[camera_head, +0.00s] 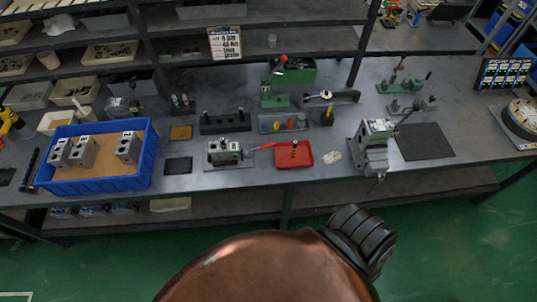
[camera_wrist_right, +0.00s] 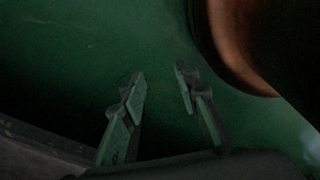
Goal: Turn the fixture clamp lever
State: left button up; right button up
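The fixture (camera_head: 224,152) is a grey metal block on a flat plate near the front edge of the bench in the head view. Its clamp lever (camera_head: 264,146) has a red handle that points right, toward the red tray. My right gripper (camera_wrist_right: 160,88) shows in the right wrist view with its two fingers apart and nothing between them. Behind the fingers is green floor, and the fixture does not show in that view. In the head view neither gripper is seen, and both are away from the lever.
A blue crate (camera_head: 147,172) with several grey valve blocks (camera_head: 127,147) stands left of the fixture. A red tray (camera_head: 305,161) lies just right of the lever. A grey vise (camera_head: 375,150) stands further right. A dark bench edge or shelf shows at the lower left of the wrist view.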

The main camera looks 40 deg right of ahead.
aim_at(274, 143)
jog(key=k, duration=0.3)
jog(key=z, duration=1.25)
jog(key=i, duration=0.5)
